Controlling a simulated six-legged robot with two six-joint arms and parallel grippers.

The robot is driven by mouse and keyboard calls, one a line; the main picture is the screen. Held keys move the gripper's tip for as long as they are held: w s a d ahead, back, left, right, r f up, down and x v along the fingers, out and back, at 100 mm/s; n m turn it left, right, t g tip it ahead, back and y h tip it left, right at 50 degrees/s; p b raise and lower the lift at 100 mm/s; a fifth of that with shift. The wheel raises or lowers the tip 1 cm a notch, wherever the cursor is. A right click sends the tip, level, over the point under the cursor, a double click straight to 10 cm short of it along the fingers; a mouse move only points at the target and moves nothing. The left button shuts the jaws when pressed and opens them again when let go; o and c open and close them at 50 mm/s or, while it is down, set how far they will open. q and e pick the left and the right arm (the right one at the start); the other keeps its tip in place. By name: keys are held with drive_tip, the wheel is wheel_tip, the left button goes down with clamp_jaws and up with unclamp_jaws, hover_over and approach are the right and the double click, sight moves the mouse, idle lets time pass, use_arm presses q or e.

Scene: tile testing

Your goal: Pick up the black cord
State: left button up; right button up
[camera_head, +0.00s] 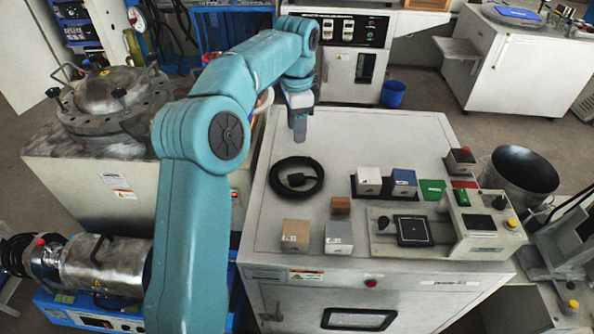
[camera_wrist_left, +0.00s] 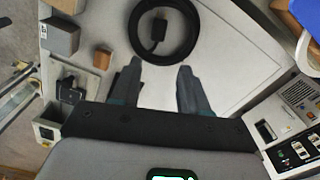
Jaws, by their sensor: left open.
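The black cord (camera_head: 297,189) lies coiled in a ring on the white cabinet top, with a plug-like block inside the ring. It also shows in the left wrist view (camera_wrist_left: 164,52), at the top centre beyond the fingertips. My left gripper (camera_head: 298,128) hangs above the back part of the cabinet top, behind the coil in the head view. In the left wrist view its two fingers (camera_wrist_left: 160,68) stand apart with nothing between them, and the coil lies just past them. My right gripper shows in neither view.
The white cabinet top (camera_head: 375,130) is clear behind the coil. Several small blocks, including a tan one (camera_head: 296,234) and a brown one (camera_head: 340,205), lie in front and to the right. A tester with a black pad (camera_head: 413,230) stands at right. A dark metal bucket (camera_head: 520,175) stands beyond.

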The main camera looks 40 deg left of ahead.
use_arm(q)
drive_tip(key=b, duration=0.3)
hover_over(296, 176)
drive_tip(key=f, duration=1)
drive_tip(key=shift+d+f, duration=0.15)
drive_tip(key=shift+d, duration=0.05)
wheel_tip(296, 176, down, 6)
drive_tip(key=shift+a+r+b, duration=0.1)
drive_tip(key=shift+b, duration=0.35)
drive_tip(key=shift+s, duration=0.1)
drive_tip(key=shift+c, duration=0.3)
clamp_jaws()
